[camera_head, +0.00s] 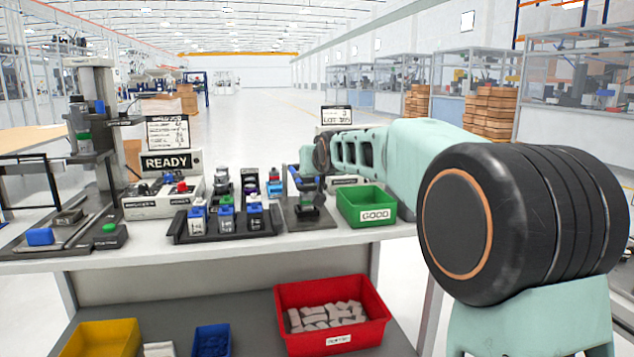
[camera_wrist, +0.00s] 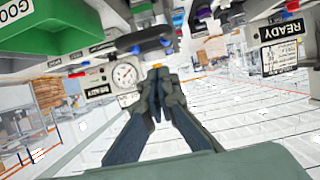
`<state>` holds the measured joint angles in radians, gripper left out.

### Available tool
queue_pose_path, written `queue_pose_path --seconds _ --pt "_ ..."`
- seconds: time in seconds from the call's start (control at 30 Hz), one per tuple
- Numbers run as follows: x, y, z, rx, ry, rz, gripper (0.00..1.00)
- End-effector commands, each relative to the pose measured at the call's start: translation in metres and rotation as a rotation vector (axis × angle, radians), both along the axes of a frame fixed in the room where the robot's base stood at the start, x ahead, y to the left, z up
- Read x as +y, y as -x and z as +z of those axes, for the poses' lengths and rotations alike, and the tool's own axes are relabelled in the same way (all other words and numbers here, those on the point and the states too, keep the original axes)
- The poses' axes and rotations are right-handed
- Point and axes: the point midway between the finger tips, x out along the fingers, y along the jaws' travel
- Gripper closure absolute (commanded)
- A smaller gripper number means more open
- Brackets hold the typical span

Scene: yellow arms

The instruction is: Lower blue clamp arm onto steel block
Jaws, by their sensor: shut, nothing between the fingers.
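My gripper (camera_wrist: 157,82) is shut and empty, its fingertips together in the wrist view. In the head view the end of my arm is above the dark fixture plate (camera_head: 322,222), left of the green bin. A slanted blue bar, seemingly the blue clamp arm (camera_head: 296,176), stands raised just left of my gripper over that plate. A small blue piece (camera_wrist: 166,43) shows just beyond my fingertips in the wrist view; I cannot tell whether it is the same part or whether they touch. The steel block cannot be made out clearly; my gripper and the fixture crowd that spot.
A green GOOD bin (camera_head: 372,208) stands close right of the fixture. A dark rack (camera_head: 180,238) with several blue-topped parts is to its left, beside the READY box (camera_head: 165,162). A press (camera_head: 97,120) stands far left. A red bin (camera_head: 330,315) is on the lower shelf.

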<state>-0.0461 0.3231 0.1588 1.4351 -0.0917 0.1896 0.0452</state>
Motion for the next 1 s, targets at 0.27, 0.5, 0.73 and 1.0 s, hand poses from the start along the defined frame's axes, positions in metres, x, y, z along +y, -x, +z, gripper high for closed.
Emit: queue_pose_path --seconds 0.27,0.5,0.73,1.0 --pt "-0.008 0.038 -0.025 0.005 0.001 -0.001 1.00" --pt "-0.015 0.066 -0.039 0.002 0.000 -0.004 1.00" --pt "-0.017 0.079 -0.048 0.001 0.000 -0.002 1.00" --pt "-0.016 0.081 -0.049 0.001 0.000 0.000 1.00"
